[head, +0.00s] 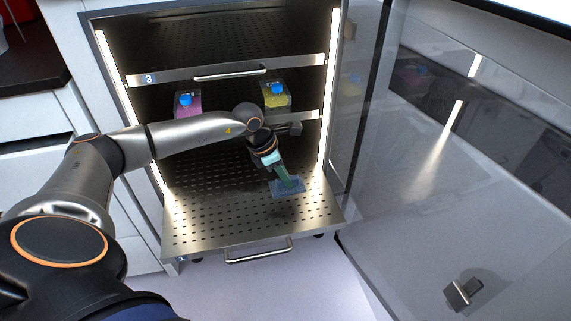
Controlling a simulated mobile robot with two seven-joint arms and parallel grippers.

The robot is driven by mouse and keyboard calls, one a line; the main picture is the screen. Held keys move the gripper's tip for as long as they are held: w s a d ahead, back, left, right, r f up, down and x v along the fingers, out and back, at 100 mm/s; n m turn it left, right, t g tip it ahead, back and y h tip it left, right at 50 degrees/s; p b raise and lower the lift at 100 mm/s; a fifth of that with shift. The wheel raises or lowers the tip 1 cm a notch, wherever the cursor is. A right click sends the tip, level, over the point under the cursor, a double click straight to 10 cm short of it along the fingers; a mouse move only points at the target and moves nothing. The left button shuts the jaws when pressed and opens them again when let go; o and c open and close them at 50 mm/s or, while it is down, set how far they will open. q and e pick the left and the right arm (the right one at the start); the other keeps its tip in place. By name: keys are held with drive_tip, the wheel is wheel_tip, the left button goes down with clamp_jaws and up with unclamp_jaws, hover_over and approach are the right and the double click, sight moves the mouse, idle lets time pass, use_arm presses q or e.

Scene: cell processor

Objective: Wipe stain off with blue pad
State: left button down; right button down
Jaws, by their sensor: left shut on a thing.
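The blue pad (288,188) is a flat blue piece low on the perforated metal shelf (215,222), right of the shelf's middle. My left gripper (284,178) points down onto it, shut on it, with greenish fingers. The pad appears to be at the shelf surface, but I cannot tell whether it presses on it. A dark patch shows on the shelf just below the pad; I cannot tell whether it is the stain or a shadow. My right gripper is not in view.
Bottles with blue caps, one pink (187,106) and one yellow (277,97), stand on the shelf above. Lit strips line the cabinet sides. A transparent door (420,180) stands open at right. A handle (258,254) fronts the lower shelf, whose left part is clear.

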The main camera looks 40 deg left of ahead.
use_arm(q)
drive_tip(key=shift+r+p, duration=0.75)
drive_tip(key=shift+r, duration=0.65)
